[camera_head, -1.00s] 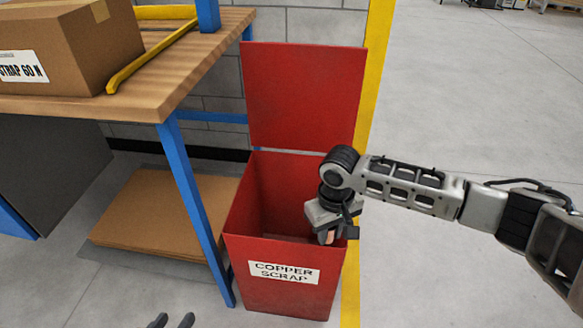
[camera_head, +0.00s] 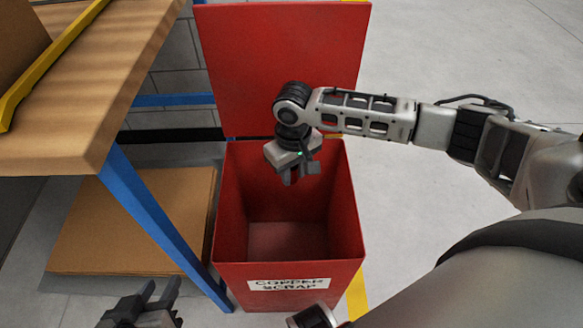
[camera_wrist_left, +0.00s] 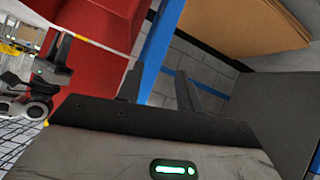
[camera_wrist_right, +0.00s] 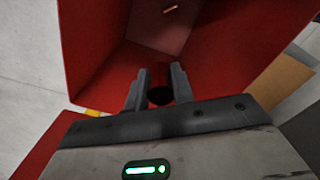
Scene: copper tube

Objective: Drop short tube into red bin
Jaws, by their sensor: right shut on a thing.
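The red bin (camera_head: 230,225), labelled "COPPER SCRAP", stands with its lid up. My right gripper (camera_head: 299,180) points down over the bin's mouth, near its back. It is shut on the short tube (camera_wrist_right: 160,95), which shows in the right wrist view only as a dark round end between the fingers. A small copper-coloured piece (camera_wrist_right: 170,9) shows against the bin's floor in that view; I cannot tell whether it is another tube. My left gripper (camera_head: 158,290) is open and empty, low in front of the bin's left side.
A wooden bench (camera_head: 95,85) with a blue leg (camera_head: 160,215) stands left of the bin. Flat cardboard (camera_head: 130,225) lies beneath it. The upright lid (camera_head: 285,65) rises behind my right gripper. Grey floor to the right is clear.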

